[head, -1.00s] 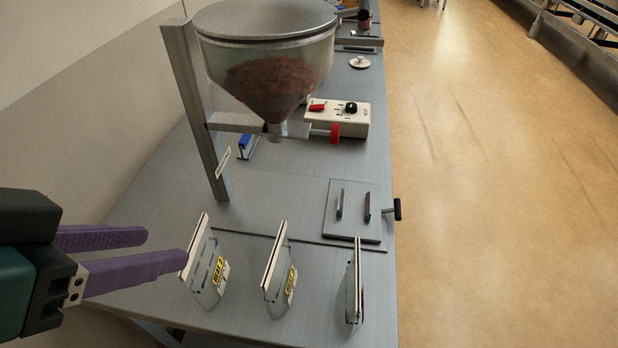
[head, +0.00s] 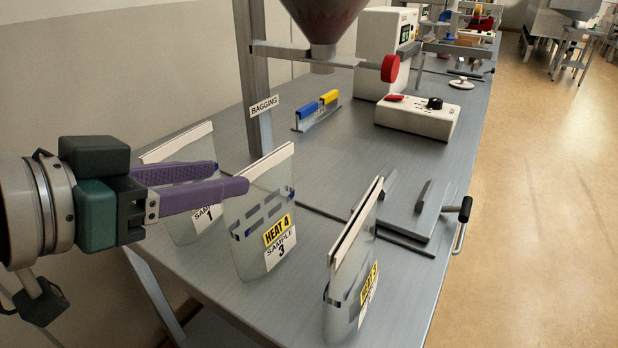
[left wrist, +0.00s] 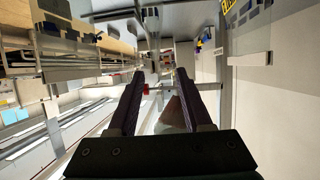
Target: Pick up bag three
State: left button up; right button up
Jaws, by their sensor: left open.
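Bag three (head: 262,222) is a clear upright bag with a white top strip, a yellow HEAT 4 label and a white SAMPLE 3 label. It is the middle of three bags on the grey bench in the head view. My left gripper (head: 232,178) is open, its purple fingers pointing right. In the head view the fingers overlap the bag labelled 1 and one tip reaches the left edge of bag three. I cannot tell whether it touches. The left wrist view shows the fingers (left wrist: 160,75) apart with no bag between them. My right gripper is not in view.
Bag 1 (head: 180,155) stands behind the fingers; another bag (head: 349,275) with a yellow label stands front right. A plate with upright blocks (head: 430,215) lies to the right. A post with a BAGGING sign (head: 264,106) and a white control box (head: 416,118) stand behind.

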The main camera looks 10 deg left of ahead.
aim_at(254, 165)
pick_arm(q)
jog(key=shift+d+x, duration=0.1)
jog(key=shift+x, duration=1.5)
jog(key=shift+d+x, duration=0.15)
jog(key=shift+x, duration=1.45)
jog(key=shift+s, duration=0.15)
grip_shut()
